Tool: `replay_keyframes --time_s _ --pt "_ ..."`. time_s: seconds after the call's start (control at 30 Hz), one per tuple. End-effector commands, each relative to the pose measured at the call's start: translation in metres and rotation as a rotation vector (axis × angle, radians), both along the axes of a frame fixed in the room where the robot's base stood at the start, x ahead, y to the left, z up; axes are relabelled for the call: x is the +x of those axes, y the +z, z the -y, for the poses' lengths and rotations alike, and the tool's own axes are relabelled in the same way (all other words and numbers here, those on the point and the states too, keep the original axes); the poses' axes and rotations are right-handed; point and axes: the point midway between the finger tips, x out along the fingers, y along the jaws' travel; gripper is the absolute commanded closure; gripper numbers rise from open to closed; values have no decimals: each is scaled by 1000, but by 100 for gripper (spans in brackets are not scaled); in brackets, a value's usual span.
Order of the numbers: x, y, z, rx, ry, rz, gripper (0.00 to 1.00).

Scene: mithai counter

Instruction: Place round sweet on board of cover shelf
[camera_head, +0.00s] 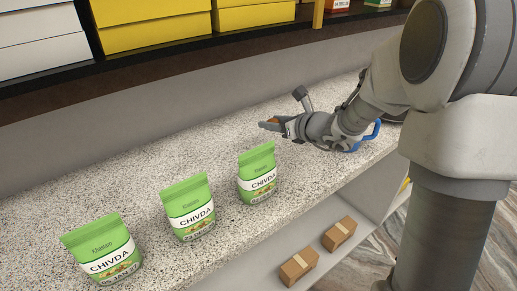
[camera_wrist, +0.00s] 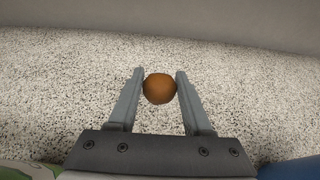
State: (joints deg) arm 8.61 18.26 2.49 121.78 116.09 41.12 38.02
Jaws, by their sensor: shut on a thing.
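The round sweet (camera_wrist: 159,88) is a brown ball. In the wrist view it sits between the two fingertips of my gripper (camera_wrist: 158,84), touching both. My gripper (camera_head: 271,124) is shut on it. In the head view my gripper is over the speckled counter, just behind the rightmost green packet, and a small brown bit of the sweet (camera_head: 275,121) shows at the fingers. A dark shelf (camera_head: 150,56) with yellow and white boxes runs along the back; I cannot tell whether it is the cover shelf, and no board is clearly seen.
Three green Chivda packets (camera_head: 102,250), (camera_head: 189,208), (camera_head: 258,174) stand on the speckled counter (camera_head: 110,195). A blue-handled object (camera_head: 372,132) is partly hidden behind my arm. Small brown cartons (camera_head: 298,266) lie on a lower shelf. The counter behind the packets is clear.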

Motion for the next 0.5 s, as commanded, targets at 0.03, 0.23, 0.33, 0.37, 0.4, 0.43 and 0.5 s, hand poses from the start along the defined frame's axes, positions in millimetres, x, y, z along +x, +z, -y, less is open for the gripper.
replay_keyframes --time_s 0.03,0.23,0.33,0.37,0.4,0.43,0.5 --pt "-2 -10 -12 1 5 -2 100" --pt "-3 -21 -34 0 1 0 100" --pt "-4 -26 -36 -1 0 -1 100" --pt "-4 -28 -36 -1 0 -1 100" --pt "-4 -33 -36 0 -1 -3 100" --pt "-4 -38 -36 1 -1 -4 100" --pt "-4 -50 -36 1 0 -3 100"
